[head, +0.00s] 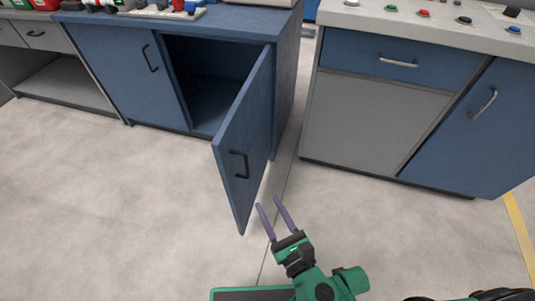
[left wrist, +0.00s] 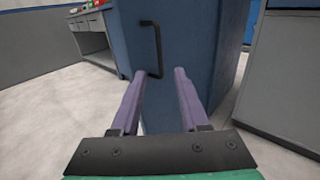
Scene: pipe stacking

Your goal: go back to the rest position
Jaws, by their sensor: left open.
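My left gripper (head: 270,213) is in the lower middle of the head view, with its two purple fingers apart and nothing between them. In the left wrist view its fingers (left wrist: 157,98) point at the blue cabinet door (left wrist: 190,40). The door (head: 243,140) stands swung open, and its black handle (head: 239,164) is just beyond the fingertips, apart from them in the head view. My right gripper does not show in either view.
The blue cabinet (head: 105,65) is open, and its visible inside looks empty. A grey and blue counter (head: 375,120) with colored buttons stands at the right. Red and green items sit on the back left counter. The pale floor (head: 110,200) at left is clear.

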